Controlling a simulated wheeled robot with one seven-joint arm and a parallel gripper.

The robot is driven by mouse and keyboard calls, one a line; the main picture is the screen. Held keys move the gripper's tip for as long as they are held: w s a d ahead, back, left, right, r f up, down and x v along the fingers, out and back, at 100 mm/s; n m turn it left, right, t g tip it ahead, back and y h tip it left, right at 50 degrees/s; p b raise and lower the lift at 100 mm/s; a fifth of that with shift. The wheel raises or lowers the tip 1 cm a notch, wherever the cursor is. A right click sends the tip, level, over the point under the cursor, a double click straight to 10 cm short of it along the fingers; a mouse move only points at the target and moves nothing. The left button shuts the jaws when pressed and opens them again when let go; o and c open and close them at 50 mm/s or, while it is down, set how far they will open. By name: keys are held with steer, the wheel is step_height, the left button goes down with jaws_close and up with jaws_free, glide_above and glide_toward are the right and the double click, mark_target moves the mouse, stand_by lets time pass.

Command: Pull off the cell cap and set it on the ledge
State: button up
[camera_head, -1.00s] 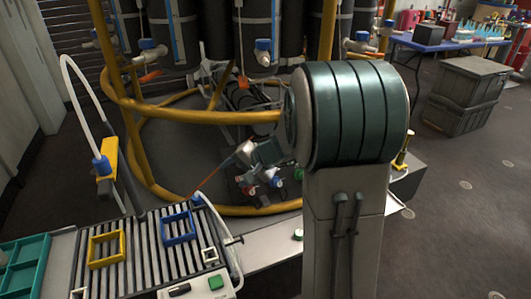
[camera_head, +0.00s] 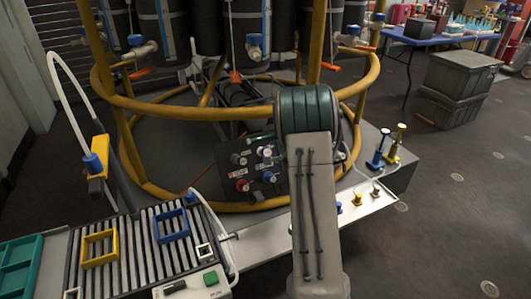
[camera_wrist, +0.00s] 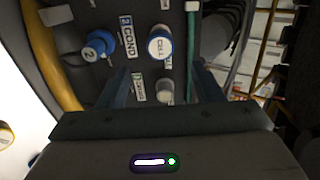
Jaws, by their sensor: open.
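In the wrist view the cell cap (camera_wrist: 160,45) is a pale round cap with a blue rim, marked CELL, seated on a dark panel. My gripper (camera_wrist: 160,72) is open and empty, its fingers below the cap in the picture and spread to either side. I see no contact. A blue cap marked 2 (camera_wrist: 97,47) sits left of the cell cap by a COND label. A grey-white knob (camera_wrist: 165,91) shows between the fingers. In the head view my arm hides my gripper. The white ledge (camera_head: 262,242) runs along the front of the base.
Yellow frame rails (camera_head: 190,112) circle the dark tanks above the panel (camera_head: 228,158). Blue and yellow fittings (camera_head: 378,155) stand right of my arm. A slatted rack (camera_head: 140,255) with coloured frames fills the lower left. A green cable (camera_wrist: 190,50) runs right of the cell cap.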

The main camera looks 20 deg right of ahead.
mark_target(268, 152)
steer(key=x, duration=0.6)
steer(key=shift+w+f, duration=0.1)
steer(key=shift+f, duration=0.25)
steer(key=shift+r+b+x, duration=0.2)
steer(key=shift+b+x, duration=0.5)
steer(key=shift+x, duration=0.55)
steer(key=shift+w+b, duration=0.1)
steer(key=shift+b, duration=1.25)
jaws_close()
steer(key=b+v, duration=0.2)
steer(key=v, duration=0.4)
stand_by(0.9)
